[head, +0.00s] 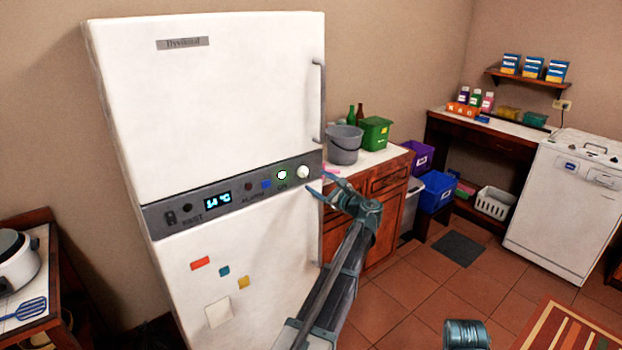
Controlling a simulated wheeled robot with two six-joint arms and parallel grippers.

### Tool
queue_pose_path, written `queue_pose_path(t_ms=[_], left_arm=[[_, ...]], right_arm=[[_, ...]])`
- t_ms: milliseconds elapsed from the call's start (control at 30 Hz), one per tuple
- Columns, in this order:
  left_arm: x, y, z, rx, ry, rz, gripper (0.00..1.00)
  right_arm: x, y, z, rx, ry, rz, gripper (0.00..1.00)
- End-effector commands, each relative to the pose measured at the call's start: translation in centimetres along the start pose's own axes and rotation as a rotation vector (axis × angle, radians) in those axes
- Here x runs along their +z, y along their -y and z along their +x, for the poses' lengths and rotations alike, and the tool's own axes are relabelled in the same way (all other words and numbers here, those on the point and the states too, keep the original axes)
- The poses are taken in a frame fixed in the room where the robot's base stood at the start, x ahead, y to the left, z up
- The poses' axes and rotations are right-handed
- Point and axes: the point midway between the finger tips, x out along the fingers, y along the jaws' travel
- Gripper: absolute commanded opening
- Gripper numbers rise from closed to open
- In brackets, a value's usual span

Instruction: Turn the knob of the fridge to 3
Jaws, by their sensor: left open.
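The white fridge (215,110) stands at the left with a dark control strip (238,208) across its front. The round white knob (302,172) sits near the right end of this strip. The markings around it are too small to read. My left gripper (318,183) is open and empty just right of and slightly below the knob. Its fingertips point left and appear apart from the knob. My right gripper is out of view.
The strip also has a lit display (217,199) and a green light (282,175). A wooden cabinet (388,190) with a grey bucket (344,145) stands right of the fridge. The tiled floor (420,290) in front is mostly clear.

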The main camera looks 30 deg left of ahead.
Motion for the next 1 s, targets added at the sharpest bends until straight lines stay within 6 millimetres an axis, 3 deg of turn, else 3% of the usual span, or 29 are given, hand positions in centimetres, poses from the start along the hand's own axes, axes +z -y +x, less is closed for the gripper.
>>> queue_pose_path(t_ms=[33,200,400,600,1000], left_arm=[[0.1,-0.1,-1.4,-0.003,-0.002,0.0,0.77],[0.0,-0.1,-4.8,-0.002,-0.001,0.0,0.77],[0.0,-0.1,-7.3,0.0,-0.001,0.0,0.77],[0.0,0.0,-8.3,0.0,-0.001,0.0,0.77],[0.0,0.0,-8.3,0.001,0.0,0.0,0.77]], right_arm=[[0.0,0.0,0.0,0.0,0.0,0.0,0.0],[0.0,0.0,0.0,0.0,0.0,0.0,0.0],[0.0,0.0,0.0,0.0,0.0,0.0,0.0],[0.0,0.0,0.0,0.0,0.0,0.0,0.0],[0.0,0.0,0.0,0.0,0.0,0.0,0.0]])
